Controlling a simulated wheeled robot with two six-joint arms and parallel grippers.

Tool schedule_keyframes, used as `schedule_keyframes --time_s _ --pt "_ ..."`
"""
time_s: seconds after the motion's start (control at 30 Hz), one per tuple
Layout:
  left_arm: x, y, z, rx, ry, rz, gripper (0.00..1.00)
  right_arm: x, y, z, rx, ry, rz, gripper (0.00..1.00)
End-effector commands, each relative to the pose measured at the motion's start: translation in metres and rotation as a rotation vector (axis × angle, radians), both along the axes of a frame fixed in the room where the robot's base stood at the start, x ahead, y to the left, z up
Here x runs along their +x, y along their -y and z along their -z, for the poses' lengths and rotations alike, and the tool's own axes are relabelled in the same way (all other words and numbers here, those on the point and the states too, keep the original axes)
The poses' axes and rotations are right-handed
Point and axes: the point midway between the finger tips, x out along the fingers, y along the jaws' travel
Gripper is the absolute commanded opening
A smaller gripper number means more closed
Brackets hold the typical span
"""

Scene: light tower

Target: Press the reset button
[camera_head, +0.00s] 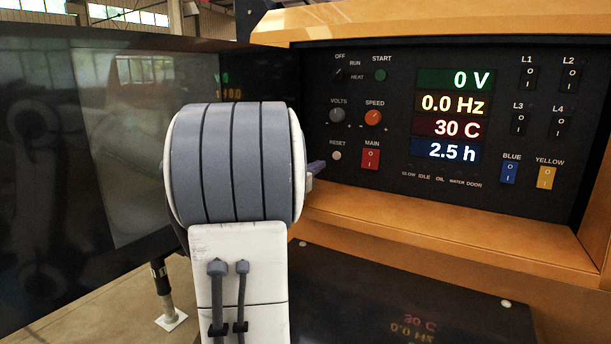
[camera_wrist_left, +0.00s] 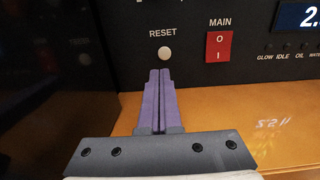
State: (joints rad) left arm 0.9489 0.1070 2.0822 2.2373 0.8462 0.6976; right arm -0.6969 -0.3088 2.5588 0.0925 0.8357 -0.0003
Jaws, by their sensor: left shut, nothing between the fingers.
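The reset button (camera_head: 336,156) is a small round whitish button on the black control panel (camera_head: 400,190), below its RESET label. In the left wrist view the reset button (camera_wrist_left: 165,53) sits just above the tips of my left gripper (camera_wrist_left: 160,72). The gripper's two purple fingers are together with nothing between them. I cannot tell whether the tips touch the panel. In the head view my arm hides most of the left gripper; a purple fingertip (camera_head: 316,167) shows just left of and below the button. My right gripper is not in view.
The red MAIN switch (camera_head: 371,159) is right of the reset button, with the orange SPEED knob (camera_head: 373,117) above it. Lit displays (camera_head: 452,116) read 0 V, 0.0 Hz, 30 C and 2.5 h. An orange ledge (camera_head: 450,228) runs below the panel.

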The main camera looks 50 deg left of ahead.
Motion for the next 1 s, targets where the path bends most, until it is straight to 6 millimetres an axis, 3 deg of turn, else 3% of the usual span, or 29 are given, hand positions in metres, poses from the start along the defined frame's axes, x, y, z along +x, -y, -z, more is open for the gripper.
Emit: schedule_keyframes --time_s 0.1,0.33,1.0 --pt "-0.023 0.012 -0.004 0.003 0.001 0.003 0.00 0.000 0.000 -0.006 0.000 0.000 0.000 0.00" --pt "-0.050 0.023 -0.002 0.002 0.000 0.008 0.00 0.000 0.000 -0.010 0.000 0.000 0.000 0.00" --pt "-0.056 0.025 -0.001 0.003 0.001 0.009 0.00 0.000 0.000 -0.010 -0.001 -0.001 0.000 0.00"
